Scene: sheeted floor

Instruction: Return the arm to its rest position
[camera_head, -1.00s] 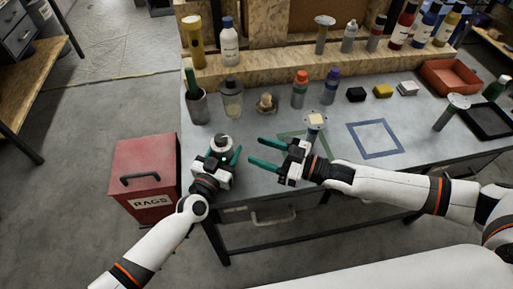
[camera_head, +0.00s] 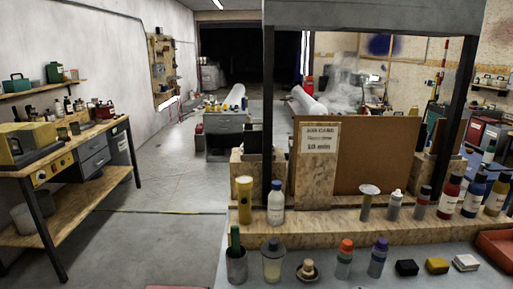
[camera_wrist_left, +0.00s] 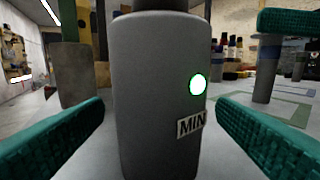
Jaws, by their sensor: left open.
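In the left wrist view, my left gripper (camera_wrist_left: 160,108) is open. Its two green fingers stand to either side of an upright grey can (camera_wrist_left: 150,60) with a white and green dot and a label reading "MIN". A gap shows between each finger and the can. A green finger-like piece (camera_wrist_left: 290,20) at the top right looks like part of my right gripper; its opening cannot be made out. Neither arm shows in the head view.
In the head view, several bottles and cups line the grey bench front, among them a cup (camera_head: 237,265) and a bottle (camera_head: 377,258). A wooden shelf (camera_head: 330,228) with more bottles stands behind. A side bench (camera_head: 80,140) is at left, with open floor between.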

